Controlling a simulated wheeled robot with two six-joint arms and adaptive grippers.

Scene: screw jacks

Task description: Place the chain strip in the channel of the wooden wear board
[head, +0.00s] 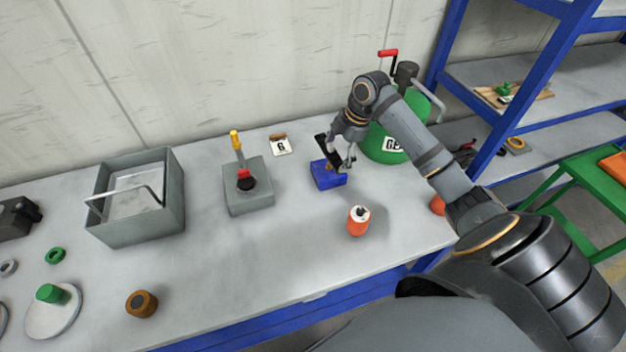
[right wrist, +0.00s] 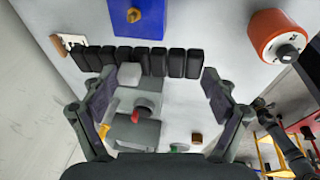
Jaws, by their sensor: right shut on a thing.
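The chain strip is a row of several black links; in the right wrist view (right wrist: 175,62) it spans the space between the fingers, and in the head view (head: 322,146) it is a dark bar above the blue block. My right gripper (head: 343,150) is shut on the strip, close above the blue block near the wall; its fingers also show in the right wrist view (right wrist: 158,92). A light wooden board (head: 533,96) with a green item lies on the shelf at the right; I cannot tell whether it is the wear board or has a channel.
Around the strip are the blue block (head: 328,180), a grey block with a yellow-handled tool (head: 249,200), a green cylinder (head: 380,145) and an orange cylinder (head: 358,224). A grey bin (head: 140,235) stands left. The table's front middle is clear.

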